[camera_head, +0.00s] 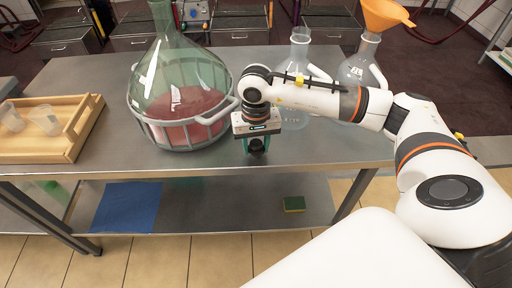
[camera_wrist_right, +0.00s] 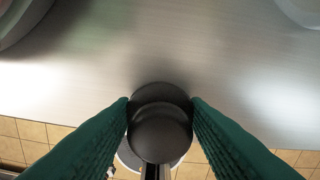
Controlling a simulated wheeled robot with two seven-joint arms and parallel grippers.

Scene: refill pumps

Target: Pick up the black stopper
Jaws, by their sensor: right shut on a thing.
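The black stopper (camera_wrist_right: 160,130) is round and dark, and it sits between the two green fingers of my right gripper (camera_wrist_right: 160,108) in the right wrist view. The fingers press on it from both sides, so the gripper is shut on it. In the head view, my right gripper (camera_head: 257,146) points down over the front edge area of the metal table, just right of the large green glass bottle. The stopper is mostly hidden by the gripper there. I cannot tell whether the stopper touches the table. My left gripper is not in view.
The large bottle (camera_head: 180,75) of red liquid stands in a grey basket (camera_head: 170,134). Two clear jugs stand behind my right arm, one with an orange funnel (camera_head: 386,14). A wooden tray (camera_head: 70,145) with clear cups is at left.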

